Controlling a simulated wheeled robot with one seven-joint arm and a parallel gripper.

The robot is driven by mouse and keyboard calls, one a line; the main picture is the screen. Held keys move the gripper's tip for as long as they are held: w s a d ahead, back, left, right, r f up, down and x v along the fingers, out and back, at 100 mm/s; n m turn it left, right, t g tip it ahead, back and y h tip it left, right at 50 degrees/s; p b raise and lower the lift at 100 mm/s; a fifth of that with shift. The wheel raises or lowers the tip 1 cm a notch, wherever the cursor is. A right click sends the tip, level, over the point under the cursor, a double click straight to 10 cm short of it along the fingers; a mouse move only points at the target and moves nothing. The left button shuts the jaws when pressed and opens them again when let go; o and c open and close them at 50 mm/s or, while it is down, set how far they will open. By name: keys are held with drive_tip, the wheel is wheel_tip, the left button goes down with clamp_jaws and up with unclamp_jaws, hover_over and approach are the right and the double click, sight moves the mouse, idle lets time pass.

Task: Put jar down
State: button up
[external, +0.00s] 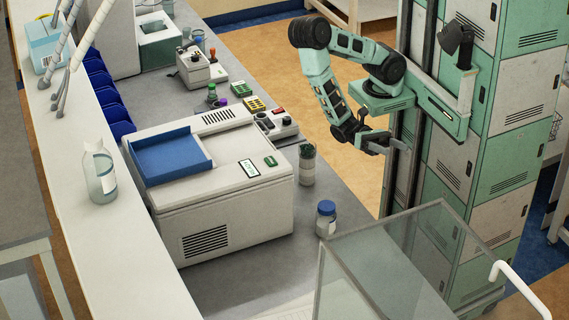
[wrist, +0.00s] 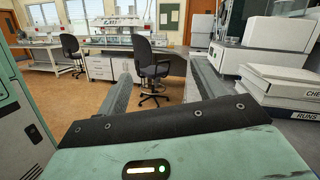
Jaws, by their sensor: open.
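A jar with a blue lid (external: 326,219) stands upright on the grey bench top, by the front right corner of the white machine. A second clear jar with a dark lid (external: 307,165) stands upright behind it, close to the machine's right side. My gripper (external: 398,146) is off the bench's right edge, above the floor and apart from both jars. In the wrist view my gripper (wrist: 165,88) has its two fingers spread, with nothing between them. Neither jar can be made out in the wrist view.
The white machine (external: 225,215) with a blue tray (external: 170,158) fills the middle bench. A clear-walled box (external: 400,255) stands at the front right. Small devices (external: 278,124) sit behind the jars. Green and white lockers (external: 480,150) rise at right. A chair (wrist: 153,68) stands ahead.

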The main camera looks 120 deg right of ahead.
drive_tip(key=s+d+n+g+h, duration=0.7)
drive_tip(key=s+d+n+h, duration=0.2)
drive_tip(key=s+n+h, duration=0.4)
drive_tip(key=w+d+n+t+h, duration=0.6)
drive_tip(key=w+n+t, duration=0.1)
drive_tip(key=w+t, duration=0.4)
drive_tip(key=shift+d+r, duration=0.3)
drive_tip(key=shift+d, duration=0.1)
drive_tip(key=shift+f, duration=0.1)
